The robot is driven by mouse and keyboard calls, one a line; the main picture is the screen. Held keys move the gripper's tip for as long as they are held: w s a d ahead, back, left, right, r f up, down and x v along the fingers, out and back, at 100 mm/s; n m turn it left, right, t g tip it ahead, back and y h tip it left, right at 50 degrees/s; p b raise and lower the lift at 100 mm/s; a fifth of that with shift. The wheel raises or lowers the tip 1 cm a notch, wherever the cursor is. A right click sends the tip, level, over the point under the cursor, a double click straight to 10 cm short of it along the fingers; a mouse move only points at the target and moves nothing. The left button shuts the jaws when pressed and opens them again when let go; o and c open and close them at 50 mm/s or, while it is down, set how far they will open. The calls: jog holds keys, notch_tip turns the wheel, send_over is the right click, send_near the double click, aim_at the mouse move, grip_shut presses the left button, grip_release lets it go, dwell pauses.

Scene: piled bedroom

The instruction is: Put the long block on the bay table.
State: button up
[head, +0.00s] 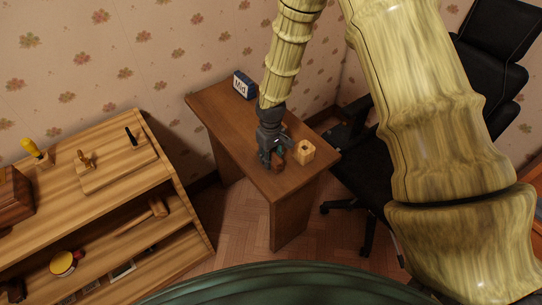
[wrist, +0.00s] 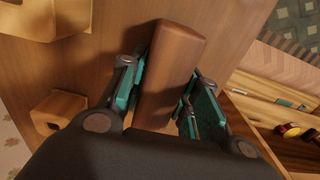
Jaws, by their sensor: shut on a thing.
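The long block (wrist: 172,65) is a plain reddish-brown bar between the two teal-padded fingers of my gripper (wrist: 157,92) in the wrist view. In the head view my gripper (head: 272,156) points down over the small brown table (head: 220,105), near its front end, and the block (head: 278,157) shows at the fingertips. The gripper is shut on the block. I cannot tell whether the block touches the tabletop. No label here tells me whether this is the bay table.
A light wooden block with a hole (head: 304,151) stands just right of my gripper. A sign block (head: 243,85) stands at the table's back. A wooden shelf unit (head: 120,190) with tools is at left, a black office chair (head: 365,185) at right.

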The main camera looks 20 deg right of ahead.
aim_at(271, 153)
jog(key=o, duration=1.1)
jog(key=shift+f, duration=0.1)
jog(key=shift+c, duration=0.2)
jog(key=shift+r+b, duration=0.9)
jog(key=shift+r, duration=5.25)
jog(key=shift+f, duration=0.1)
